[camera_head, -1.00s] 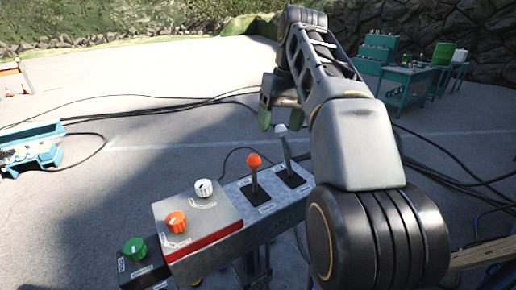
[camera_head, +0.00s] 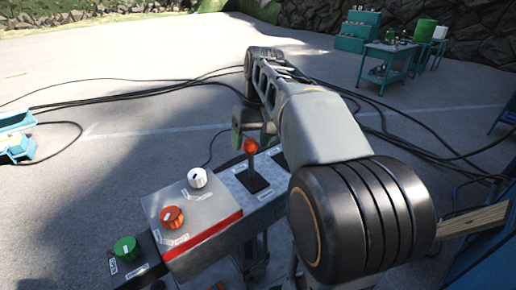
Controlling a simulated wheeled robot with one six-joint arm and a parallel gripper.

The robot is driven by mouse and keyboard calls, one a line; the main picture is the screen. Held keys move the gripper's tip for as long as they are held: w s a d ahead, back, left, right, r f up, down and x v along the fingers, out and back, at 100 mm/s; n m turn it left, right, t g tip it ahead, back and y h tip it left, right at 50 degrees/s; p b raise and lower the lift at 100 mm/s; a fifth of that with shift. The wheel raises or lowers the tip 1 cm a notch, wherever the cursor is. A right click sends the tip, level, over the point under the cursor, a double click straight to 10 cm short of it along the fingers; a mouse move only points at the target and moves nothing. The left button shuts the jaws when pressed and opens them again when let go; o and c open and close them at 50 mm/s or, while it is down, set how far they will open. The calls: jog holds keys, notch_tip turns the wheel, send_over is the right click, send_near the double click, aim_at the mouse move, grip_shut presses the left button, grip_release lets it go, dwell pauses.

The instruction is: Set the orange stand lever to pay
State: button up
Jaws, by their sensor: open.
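The orange stand lever (camera_head: 252,160) has an orange ball knob on a dark stick. It rises from a black plate on the grey control stand (camera_head: 235,182), and looks close to upright. My gripper (camera_head: 248,138) is open, with green-tipped fingers beside and just behind the orange knob in the picture. I cannot tell whether a finger touches the knob. The white-knobbed lever to its right is hidden behind my arm. The lever labels are too small to read.
A box with a white dial (camera_head: 197,178) and an orange dial (camera_head: 172,217) stands left of the lever. A green dial (camera_head: 127,248) sits lower left. Black cables (camera_head: 130,97) cross the ground. Teal workbenches (camera_head: 388,68) stand far back right.

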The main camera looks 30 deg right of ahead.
aim_at(251, 161)
jog(key=shift+a+f, duration=0.2)
jog(key=shift+f, duration=0.85)
